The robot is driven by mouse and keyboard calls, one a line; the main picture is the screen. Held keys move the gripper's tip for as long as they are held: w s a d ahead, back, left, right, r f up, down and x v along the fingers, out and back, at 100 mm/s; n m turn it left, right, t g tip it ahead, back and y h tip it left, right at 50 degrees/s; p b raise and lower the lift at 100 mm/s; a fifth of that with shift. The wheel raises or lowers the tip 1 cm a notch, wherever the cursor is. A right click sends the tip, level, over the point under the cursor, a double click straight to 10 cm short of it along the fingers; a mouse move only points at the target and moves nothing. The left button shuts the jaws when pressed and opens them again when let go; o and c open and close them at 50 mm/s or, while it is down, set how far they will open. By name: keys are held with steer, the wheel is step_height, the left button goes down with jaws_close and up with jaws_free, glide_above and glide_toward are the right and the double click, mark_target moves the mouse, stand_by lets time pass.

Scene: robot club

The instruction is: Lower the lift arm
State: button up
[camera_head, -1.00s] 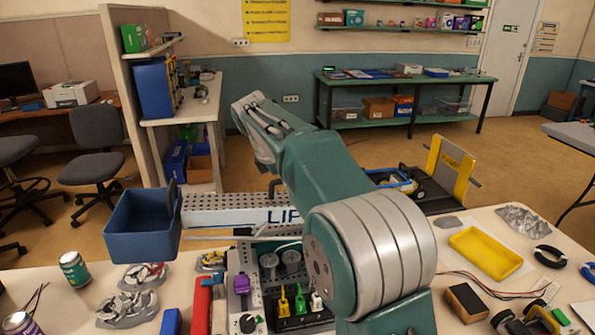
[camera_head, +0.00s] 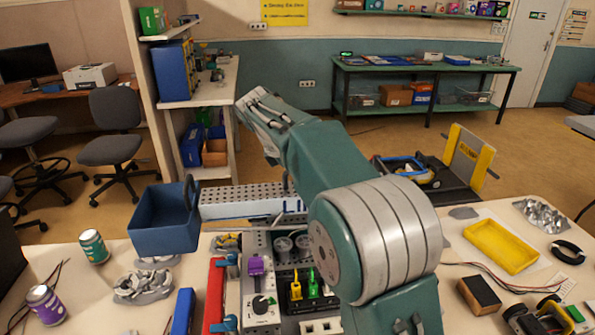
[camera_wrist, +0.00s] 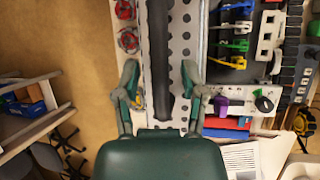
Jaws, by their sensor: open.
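The lift arm (camera_head: 245,203) is a pale perforated beam with partly hidden blue lettering. It lies across the far side of the workbench in the head view, with a blue bin (camera_head: 166,220) at its left end. The holed beam (camera_wrist: 185,50) also runs up the wrist view, with a long dark bar (camera_wrist: 160,60) over it. My gripper (camera_wrist: 160,82) is open, its two green-grey fingers on either side of the dark bar; contact cannot be told. My own arm hides the beam's right part in the head view.
A control panel (camera_head: 259,309) with a purple switch (camera_head: 256,265), black knob and coloured levers (camera_head: 296,288) stands near the beam. A yellow tray (camera_head: 501,246) lies to the right. Cans (camera_head: 46,305), metal parts and a blue block (camera_head: 182,312) crowd the left bench.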

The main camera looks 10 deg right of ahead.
mark_target(279, 196)
steer(key=v, duration=1.2)
steer(key=s+d+f+m+t+y, duration=0.15)
steer(key=s+d+m, duration=0.25)
steer(key=s, duration=0.4)
steer(key=s+d+m+y, duration=0.2)
steer(key=s+d+m, duration=0.2)
steer(key=s, duration=0.4)
steer(key=s+d+f+m+t+y, duration=0.2)
steer(key=s+f+m, duration=0.7)
steer(key=s+f, duration=0.4)
steer(key=s, duration=0.3)
steer(key=shift+d+m, duration=0.2)
steer(key=shift+m, duration=0.1)
